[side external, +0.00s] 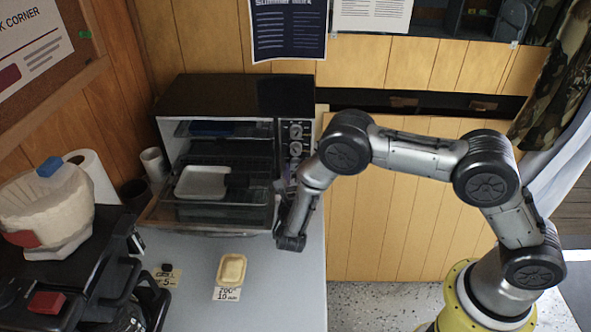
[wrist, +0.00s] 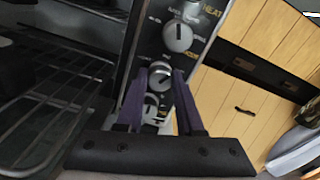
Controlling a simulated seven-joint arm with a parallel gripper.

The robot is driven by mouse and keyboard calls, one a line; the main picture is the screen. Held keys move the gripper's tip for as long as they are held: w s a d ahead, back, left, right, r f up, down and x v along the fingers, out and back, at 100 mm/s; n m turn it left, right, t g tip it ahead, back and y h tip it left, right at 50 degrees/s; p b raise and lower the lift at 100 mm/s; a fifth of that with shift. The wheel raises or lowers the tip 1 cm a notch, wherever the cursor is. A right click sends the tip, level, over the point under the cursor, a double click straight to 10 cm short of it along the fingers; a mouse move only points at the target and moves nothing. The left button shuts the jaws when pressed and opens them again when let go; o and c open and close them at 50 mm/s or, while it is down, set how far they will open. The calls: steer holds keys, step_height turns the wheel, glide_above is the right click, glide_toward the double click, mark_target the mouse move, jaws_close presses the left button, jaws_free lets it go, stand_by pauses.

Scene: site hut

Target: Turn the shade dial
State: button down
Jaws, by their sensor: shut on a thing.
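The toaster oven's control panel (side external: 303,136) carries a column of silver dials. In the side view an upper dial (side external: 296,131) and a second dial (side external: 296,149) show; my gripper and arm hide the panel lower down. In the wrist view one dial (wrist: 177,37) sits above my gripper, clear of the fingers. My gripper (wrist: 160,76) has its two purple fingers on either side of a lower dial (wrist: 160,78) and is shut on it. I cannot read this dial's label. In the side view my gripper (side external: 280,187) is at the oven's front right.
The oven (side external: 215,95) stands against the wood wall with its wire rack (wrist: 55,85) and a pale tray (side external: 201,183) in view. A cream dish (side external: 232,269) lies on the counter (side external: 200,300) in front. A black machine (side external: 110,240) with a filter stands left. The counter's right edge is clear.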

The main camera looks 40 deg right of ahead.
steer(key=n, duration=0.5)
steer(key=shift+n, duration=0.4)
stand_by(0.3)
steer(key=c, duration=0.5)
jaws_free()
steer(key=shift+c, duration=0.2)
steer(key=shift+a, duration=0.1)
steer(key=v, duration=1.3)
steer(key=shift+s+a, duration=0.2)
steer(key=shift+s, duration=0.1)
steer(key=shift+d, duration=0.1)
